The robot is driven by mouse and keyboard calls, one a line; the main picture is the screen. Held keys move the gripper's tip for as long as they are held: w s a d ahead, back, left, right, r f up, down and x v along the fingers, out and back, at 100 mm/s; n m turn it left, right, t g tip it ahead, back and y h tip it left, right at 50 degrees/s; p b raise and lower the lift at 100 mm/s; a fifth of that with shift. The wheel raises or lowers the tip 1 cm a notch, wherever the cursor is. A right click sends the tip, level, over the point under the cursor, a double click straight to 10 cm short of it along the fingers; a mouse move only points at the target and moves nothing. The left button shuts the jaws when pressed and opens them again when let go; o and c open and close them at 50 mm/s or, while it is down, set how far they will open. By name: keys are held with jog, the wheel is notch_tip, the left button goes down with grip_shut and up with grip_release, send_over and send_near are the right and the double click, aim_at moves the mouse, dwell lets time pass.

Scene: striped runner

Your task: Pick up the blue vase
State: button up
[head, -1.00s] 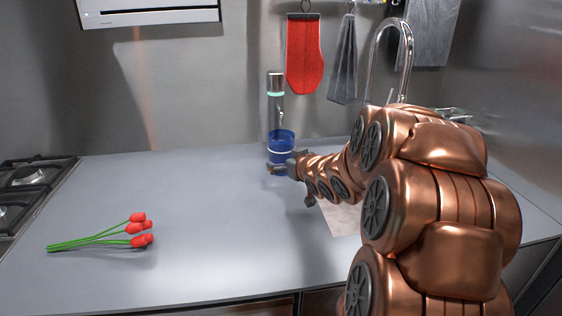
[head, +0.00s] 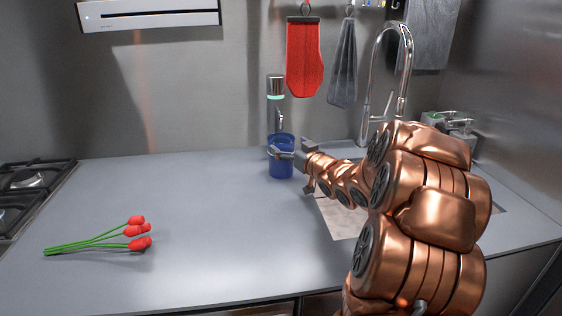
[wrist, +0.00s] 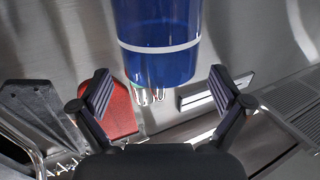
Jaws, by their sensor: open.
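The blue vase (head: 281,168) stands upright on the grey counter, near the back wall and left of the sink. It also shows in the wrist view (wrist: 160,62), large and glossy with a white band. My gripper (head: 291,149) is at the vase's right side, around its upper part. One finger crosses in front of the vase and the other is to its right. In the wrist view my gripper (wrist: 160,82) is open, with its fingers apart on either side of the vase and a gap at each side. I see no contact.
A silver bottle-like object (head: 276,90) is behind the vase. Red flowers (head: 139,231) lie on the counter at left, near the stove (head: 28,186). The tall faucet (head: 389,75) and sink are at right. The counter's front middle is clear.

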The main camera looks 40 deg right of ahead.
aim_at(275, 135)
jog(key=shift+w+d, duration=0.1)
jog(key=shift+w, duration=2.05)
jog(key=shift+c, duration=0.3)
jog(key=c, duration=1.5)
jog(key=shift+c, duration=0.3)
jog(key=shift+r, duration=0.15)
